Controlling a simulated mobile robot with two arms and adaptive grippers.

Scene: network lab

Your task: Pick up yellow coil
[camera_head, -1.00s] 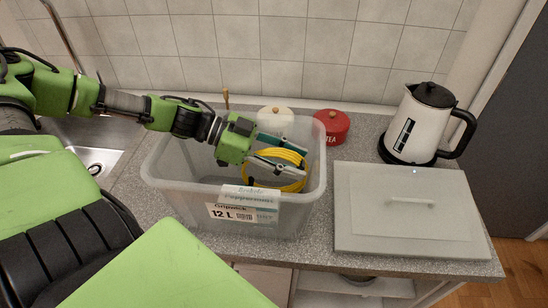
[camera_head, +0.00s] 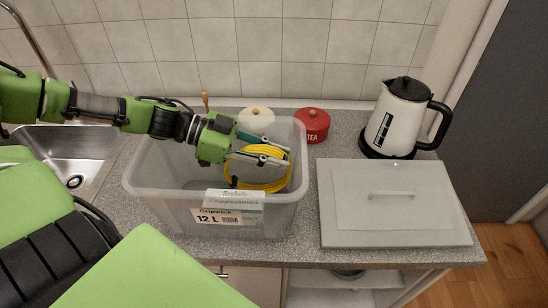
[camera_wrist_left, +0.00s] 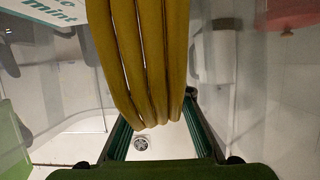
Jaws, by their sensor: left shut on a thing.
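The yellow coil (camera_head: 262,186) is a looped cable inside a clear plastic box (camera_head: 180,208), towards its right side. My left gripper (camera_head: 275,150) reaches into the box from the left and is shut on the upper part of the coil. In the left wrist view several yellow strands (camera_wrist_left: 143,60) run down between the two fingers (camera_wrist_left: 160,135). I cannot tell whether the coil's lower edge touches the box floor. My right gripper is not in view.
A labelled carton (camera_head: 233,199) stands at the box's front wall. Behind the box are a white canister (camera_head: 257,117) and a red tea tin (camera_head: 313,124). A kettle (camera_head: 400,120) and a grey lid (camera_head: 395,225) are on the right. A sink (camera_head: 75,150) is on the left.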

